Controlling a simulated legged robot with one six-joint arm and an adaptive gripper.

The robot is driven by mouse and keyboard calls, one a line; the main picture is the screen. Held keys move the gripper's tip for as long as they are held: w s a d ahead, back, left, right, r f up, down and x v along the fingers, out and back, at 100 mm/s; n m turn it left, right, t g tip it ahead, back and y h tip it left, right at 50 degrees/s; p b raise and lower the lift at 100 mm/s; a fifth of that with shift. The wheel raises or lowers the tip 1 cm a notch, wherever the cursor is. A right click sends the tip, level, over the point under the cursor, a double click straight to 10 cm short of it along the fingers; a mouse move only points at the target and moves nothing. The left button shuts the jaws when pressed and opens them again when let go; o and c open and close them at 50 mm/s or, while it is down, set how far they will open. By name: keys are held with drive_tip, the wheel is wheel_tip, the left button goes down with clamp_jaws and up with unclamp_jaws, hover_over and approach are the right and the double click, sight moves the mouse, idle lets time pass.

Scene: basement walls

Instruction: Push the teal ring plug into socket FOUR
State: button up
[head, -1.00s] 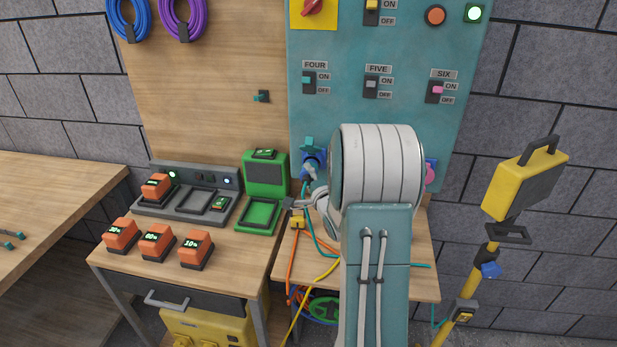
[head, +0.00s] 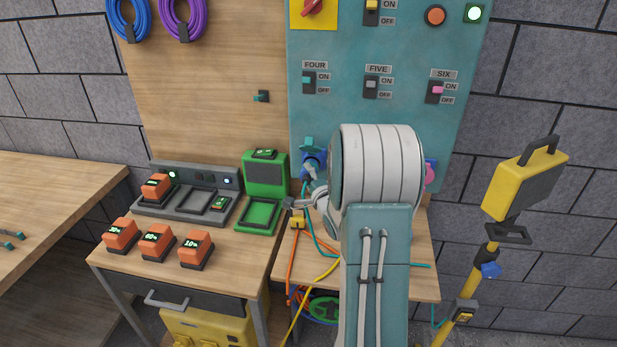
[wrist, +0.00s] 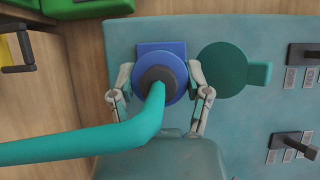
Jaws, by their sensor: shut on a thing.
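In the wrist view my gripper (wrist: 159,76) has its two fingers on either side of the plug (wrist: 156,76), a dark round end with a thick teal cable (wrist: 90,145). The plug stands in front of the blue socket (wrist: 148,47) and covers most of its face. I cannot tell how deep the plug sits. The socket's round teal lid (wrist: 222,70) is swung open beside it. In the head view my gripper (head: 311,174) is at the blue socket (head: 315,157) below the label FOUR (head: 315,65), partly hidden by my arm. The lid (head: 307,143) stands above the socket.
Switches FOUR (head: 309,82), FIVE (head: 371,86) and SIX (head: 436,92) are on the teal panel (head: 410,50). A pink socket (head: 431,174) shows right of my arm. A green charger (head: 265,175) stands close left. Loose cables (head: 292,262) hang below.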

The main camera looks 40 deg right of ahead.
drive_tip(key=shift+w+d, duration=0.25)
drive_tip(key=shift+d, duration=0.05)
drive_tip(key=o, duration=1.3)
drive_tip(key=v, duration=1.2)
